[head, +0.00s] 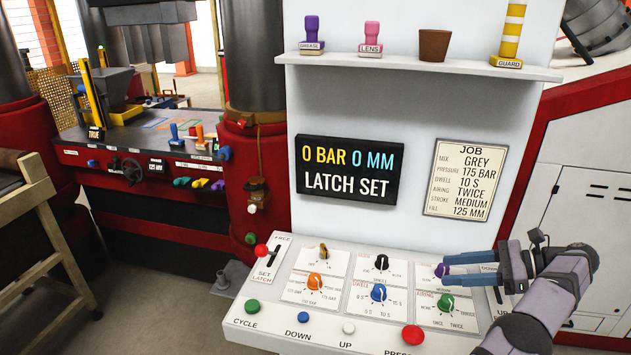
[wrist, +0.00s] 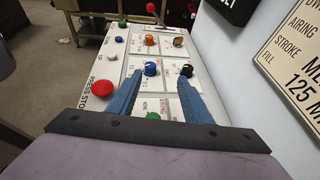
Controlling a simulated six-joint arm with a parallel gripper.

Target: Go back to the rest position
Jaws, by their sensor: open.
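My gripper (head: 443,270) is over the right part of the sloping control panel (head: 240,318), its blue fingers pointing left. It is open, and a purple knob (head: 441,270) appears between the fingertips in the head view. In the wrist view my gripper (wrist: 160,74) has its fingers apart, with nothing held. The blue knob (wrist: 150,68) and black knob (wrist: 186,71) show near the fingertips, and the green knob (wrist: 153,116) shows between the fingers. I cannot tell whether a finger touches any knob.
The dark display (head: 349,171) reads 0 BAR 0 MM, LATCH SET. A job card (head: 466,180) hangs right of it. A shelf (head: 400,66) above holds stamps and a brown pot. A red-balled latch lever (head: 262,250) stands at the panel's left; a red button (head: 412,336) is in front.

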